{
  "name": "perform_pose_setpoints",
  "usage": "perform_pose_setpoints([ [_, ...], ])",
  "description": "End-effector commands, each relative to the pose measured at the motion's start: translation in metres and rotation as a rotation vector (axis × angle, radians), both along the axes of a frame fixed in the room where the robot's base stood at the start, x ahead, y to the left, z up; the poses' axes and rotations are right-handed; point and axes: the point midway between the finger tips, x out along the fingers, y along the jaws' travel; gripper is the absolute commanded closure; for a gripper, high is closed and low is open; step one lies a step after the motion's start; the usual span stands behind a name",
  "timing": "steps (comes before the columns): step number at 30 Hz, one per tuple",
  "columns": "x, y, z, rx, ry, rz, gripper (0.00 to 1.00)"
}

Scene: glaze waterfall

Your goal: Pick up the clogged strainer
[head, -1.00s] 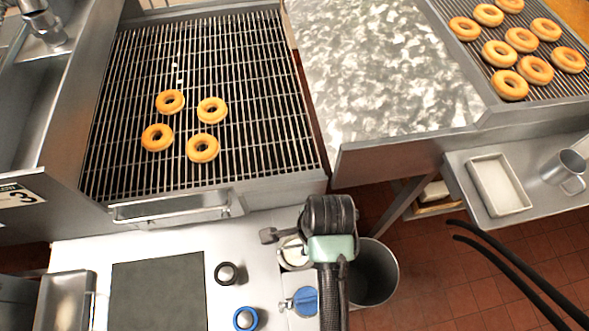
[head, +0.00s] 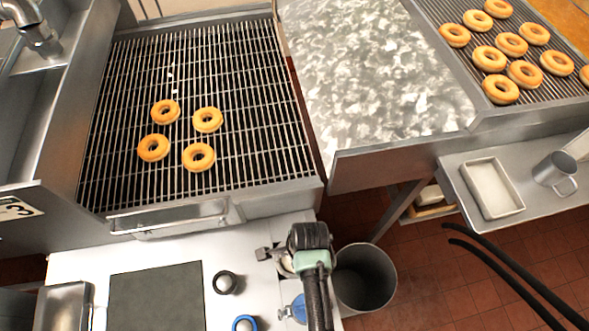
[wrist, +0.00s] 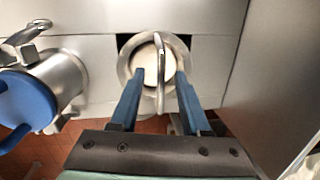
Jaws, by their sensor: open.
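The strainer is a round metal ring with an off-white fill and an upright loop handle; in the wrist view the strainer (wrist: 148,62) sits at the edge of the pale worktop. My gripper (wrist: 160,78) is open, with one blue finger on each side of the handle. Whether the fingers touch the handle, I cannot tell. In the head view my wrist covers most of the strainer.
A blue-capped metal fitting (wrist: 62,82) is close on the left in the wrist view. A metal bin (head: 365,278) stands to the right of the worktop. Doughnuts (head: 199,157) lie on the wire rack (head: 240,90) behind, beside the glaze tray (head: 370,70).

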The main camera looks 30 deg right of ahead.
Motion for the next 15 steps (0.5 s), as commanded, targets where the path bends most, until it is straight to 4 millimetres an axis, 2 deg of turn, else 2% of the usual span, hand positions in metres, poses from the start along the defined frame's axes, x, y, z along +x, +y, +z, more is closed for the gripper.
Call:
perform_pose_setpoints([
  [6, 0.0003, -0.0001, -0.0004, 0.000, 0.000, 0.000, 0.53],
  [14, 0.0002, -0.0002, -0.0002, 0.000, 0.000, 0.000, 1.00],
  [15, 0.0001, -0.0001, -0.0002, 0.000, 0.000, 0.000, 1.00],
])
